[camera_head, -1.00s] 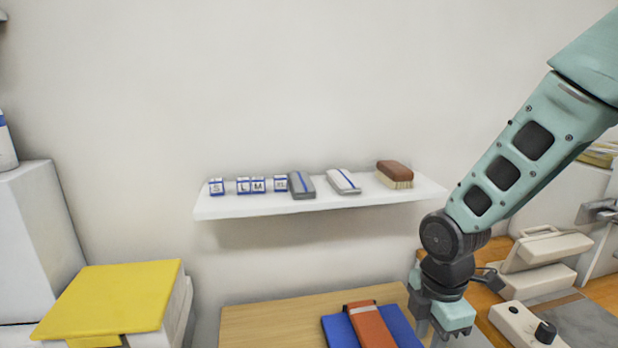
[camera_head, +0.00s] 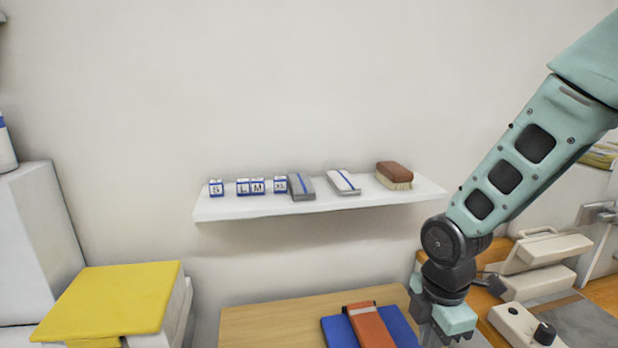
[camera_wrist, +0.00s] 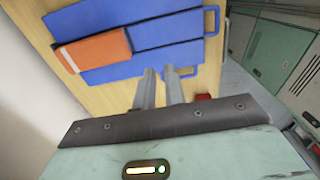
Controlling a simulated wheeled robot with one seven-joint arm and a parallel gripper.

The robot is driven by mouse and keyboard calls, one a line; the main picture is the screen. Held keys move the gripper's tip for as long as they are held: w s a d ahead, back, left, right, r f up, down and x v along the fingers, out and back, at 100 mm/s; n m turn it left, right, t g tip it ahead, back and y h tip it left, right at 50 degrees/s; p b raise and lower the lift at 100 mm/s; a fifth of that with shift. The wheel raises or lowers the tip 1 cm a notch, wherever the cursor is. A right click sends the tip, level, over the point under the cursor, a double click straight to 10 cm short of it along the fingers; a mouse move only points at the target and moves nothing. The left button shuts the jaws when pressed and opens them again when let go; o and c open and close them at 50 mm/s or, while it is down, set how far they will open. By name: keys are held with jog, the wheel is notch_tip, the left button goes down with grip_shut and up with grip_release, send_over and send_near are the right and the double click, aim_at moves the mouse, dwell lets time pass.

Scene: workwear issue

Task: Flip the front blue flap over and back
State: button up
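A flat blue item with flaps (camera_head: 400,328) lies on the wooden table, with an orange piece (camera_head: 370,325) across it. In the wrist view it shows blue flaps, the lower one (camera_wrist: 110,72) nearest my fingers and another (camera_wrist: 90,18) beyond, with the orange piece (camera_wrist: 95,50) between at the left.
A wall shelf (camera_head: 310,205) holds small lettered blocks, two cases and a brush (camera_head: 394,174). A yellow-topped stack (camera_head: 110,300) stands at left. A beige device (camera_head: 545,252) and a box with a knob (camera_head: 528,325) stand right. The wooden table (camera_head: 270,325) is bare left of the blue item.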

jog(key=shift+o, duration=0.6)
notch_tip(320, 180, up, 8)
jog(key=p, duration=0.7)
jog(key=shift+p, duration=0.4)
